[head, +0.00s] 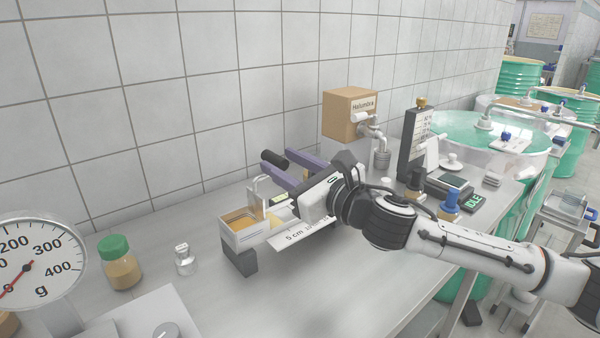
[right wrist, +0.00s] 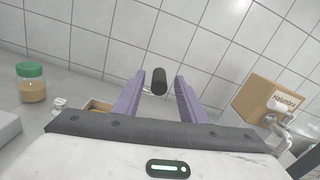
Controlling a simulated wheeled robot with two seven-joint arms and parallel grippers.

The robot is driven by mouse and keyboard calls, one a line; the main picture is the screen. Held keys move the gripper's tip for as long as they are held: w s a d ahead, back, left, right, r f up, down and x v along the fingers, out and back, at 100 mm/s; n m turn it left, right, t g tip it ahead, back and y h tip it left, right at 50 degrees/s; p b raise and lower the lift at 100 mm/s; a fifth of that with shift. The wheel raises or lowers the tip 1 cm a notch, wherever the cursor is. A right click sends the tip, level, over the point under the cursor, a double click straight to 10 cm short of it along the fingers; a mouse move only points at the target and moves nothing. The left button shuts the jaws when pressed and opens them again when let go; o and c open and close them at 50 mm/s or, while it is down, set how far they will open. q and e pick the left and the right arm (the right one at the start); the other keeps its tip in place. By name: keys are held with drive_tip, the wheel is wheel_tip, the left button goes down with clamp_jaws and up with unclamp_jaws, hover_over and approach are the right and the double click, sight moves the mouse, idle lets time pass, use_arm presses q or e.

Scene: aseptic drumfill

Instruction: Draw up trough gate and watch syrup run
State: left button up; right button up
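A white-walled trough (head: 242,238) with amber syrup at its left end stands on the bench. Its pale channel, marked "5 cm", runs right under my right arm. A metal upright with a loop top (head: 258,188), possibly the gate, rises at the back of the syrup end. My right gripper (head: 277,160) is open, its purple fingers above and behind the trough. A black cylinder (right wrist: 159,81) sits between the fingertips in the right wrist view, with a gap on each side. What it is fixed to is hidden. My left gripper is out of view.
A cardboard box (head: 350,112), metal tap (head: 372,133), blue-topped bottle (head: 447,203) and green drums (head: 490,140) are right.

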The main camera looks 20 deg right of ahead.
drive_tip(key=v, duration=0.6)
drive_tip(key=shift+s+d+b, duration=0.1)
drive_tip(key=shift+s+b, duration=0.2)
drive_tip(key=shift+b, duration=0.05)
